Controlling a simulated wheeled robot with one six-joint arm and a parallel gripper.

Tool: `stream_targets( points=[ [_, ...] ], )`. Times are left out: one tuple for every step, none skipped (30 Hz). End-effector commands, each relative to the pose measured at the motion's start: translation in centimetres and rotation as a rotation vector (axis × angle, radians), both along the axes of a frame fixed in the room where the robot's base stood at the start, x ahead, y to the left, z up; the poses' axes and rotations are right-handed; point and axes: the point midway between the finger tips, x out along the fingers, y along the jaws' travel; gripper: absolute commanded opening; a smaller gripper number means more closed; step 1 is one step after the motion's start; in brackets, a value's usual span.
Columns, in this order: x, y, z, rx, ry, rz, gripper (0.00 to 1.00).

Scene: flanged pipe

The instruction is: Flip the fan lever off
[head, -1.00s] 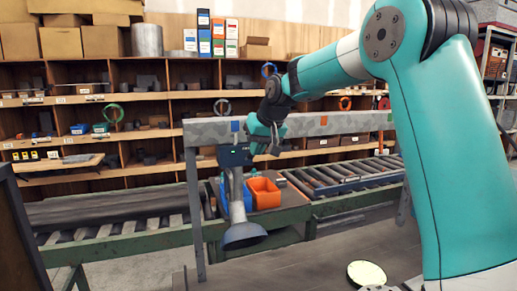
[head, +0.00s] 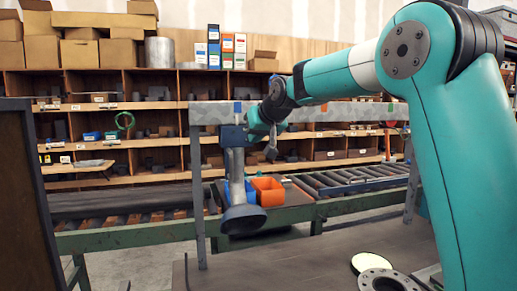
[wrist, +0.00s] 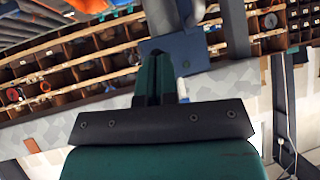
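A blue-grey box (head: 232,137) sits at the beam of a metal frame in the head view, with a grey pipe (head: 238,180) hanging below it that ends in a wide flared hood (head: 243,219). The box also shows as a blue plate in the wrist view (wrist: 186,52). My gripper (head: 256,132) is at the box's right side, close to it. In the wrist view its green fingers (wrist: 158,78) lie side by side, pointing at the plate, with nothing clearly held. I cannot make out the fan lever; any contact at the fingertips is unclear.
The frame's speckled beam (head: 330,112) runs behind my arm. A roller conveyor (head: 345,178) and an orange bin (head: 266,190) stand behind the hood. A flanged ring (head: 388,281) and a pale disc (head: 369,264) lie on the table (head: 290,265) in front, which has bare room at left.

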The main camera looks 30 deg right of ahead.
Motion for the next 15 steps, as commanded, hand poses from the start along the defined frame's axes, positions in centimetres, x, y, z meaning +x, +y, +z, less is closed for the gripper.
stream_targets(
  points=[
    [-0.1,-0.2,-2.0,-0.007,-0.039,-0.003,0.0],
    [-0.2,-0.4,-2.2,-0.012,-0.059,-0.005,0.0],
    [-0.3,-0.5,-2.4,-0.018,-0.091,-0.007,0.0],
    [-0.4,-0.6,-2.6,-0.023,-0.112,-0.008,0.0],
    [-0.4,-0.7,-2.8,-0.027,-0.135,-0.01,0.0],
    [-0.5,-0.9,-2.9,-0.032,-0.163,-0.012,0.0],
    [-0.5,-0.9,-3.0,-0.037,-0.184,-0.013,0.0],
    [-0.5,-1.0,-3.2,-0.041,-0.204,-0.013,0.0],
    [-0.5,-1.0,-3.3,-0.047,-0.231,-0.014,0.0],
    [-0.5,-1.0,-3.4,-0.051,-0.251,-0.014,0.0],
    [-0.5,-1.0,-3.5,-0.055,-0.27,-0.014,0.0],
    [-0.5,-0.9,-3.6,-0.06,-0.295,-0.013,0.0],
    [-0.5,-0.9,-3.7,-0.063,-0.312,-0.013,0.0],
    [-0.5,-0.9,-3.7,-0.067,-0.331,-0.012,0.0],
    [-0.5,-0.8,-3.8,-0.071,-0.351,-0.012,0.0]
  ],
)
